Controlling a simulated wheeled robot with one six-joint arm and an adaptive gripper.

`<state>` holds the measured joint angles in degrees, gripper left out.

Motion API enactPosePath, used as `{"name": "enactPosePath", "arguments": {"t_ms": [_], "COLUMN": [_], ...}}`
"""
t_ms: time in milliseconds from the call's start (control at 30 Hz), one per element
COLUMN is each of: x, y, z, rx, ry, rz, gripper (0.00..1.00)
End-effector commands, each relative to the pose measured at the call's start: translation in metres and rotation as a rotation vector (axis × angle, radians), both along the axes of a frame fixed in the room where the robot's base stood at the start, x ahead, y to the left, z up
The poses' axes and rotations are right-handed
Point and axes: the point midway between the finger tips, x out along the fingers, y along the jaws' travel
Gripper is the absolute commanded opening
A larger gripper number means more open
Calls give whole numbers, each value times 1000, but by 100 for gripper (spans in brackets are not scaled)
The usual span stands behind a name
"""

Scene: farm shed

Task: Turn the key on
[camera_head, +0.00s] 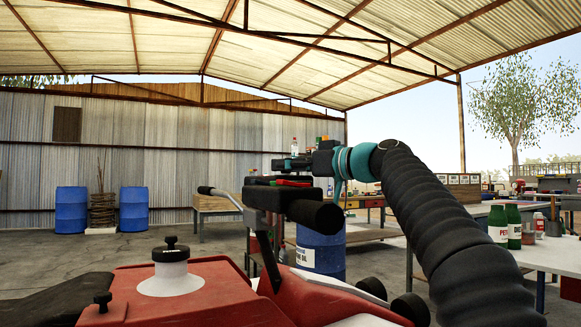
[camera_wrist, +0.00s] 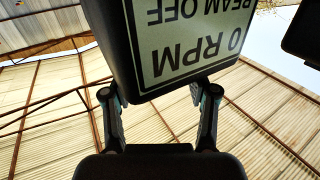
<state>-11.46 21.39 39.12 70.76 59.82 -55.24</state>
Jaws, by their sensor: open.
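A display panel (camera_wrist: 190,40) reading "0 RPM" and "BEAM OFF" shows upside down and close up in the wrist view. My gripper (camera_wrist: 158,93) is open, its two fingers spread apart in front of the panel's lower edge. In the head view my gripper (camera_head: 280,165) is just above the dark console (camera_head: 268,195) on the handlebar of a red vehicle (camera_head: 190,295). I cannot make out the key in either view. I cannot tell whether the fingers touch the panel.
A black-capped white filler neck (camera_head: 170,275) stands on the red body. A lever (camera_head: 218,196) sticks out left of the console. A blue oil drum (camera_head: 320,250) stands behind. A bench (camera_head: 545,252) with green bottles (camera_head: 514,225) is at the right. The floor at the left is open.

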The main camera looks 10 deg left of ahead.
Motion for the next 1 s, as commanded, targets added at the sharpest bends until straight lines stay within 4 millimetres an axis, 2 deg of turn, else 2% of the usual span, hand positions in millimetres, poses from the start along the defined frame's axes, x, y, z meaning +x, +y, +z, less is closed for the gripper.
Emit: {"name": "enactPosePath", "arguments": {"t_ms": [133,267,500,700,833,1000], "x": [-3,-9,-28,-41,-46,-49], "y": [-6,-21,-65,-94,-105,-110], "z": [1,1,1,0,0,0], "rx": [1,0,0,-1,0,0], "ry": [-1,0,1,0,0,0], "rz": [-1,-4,-5,-3,-1,0], "gripper": [58,58,58,58,58,58]}}
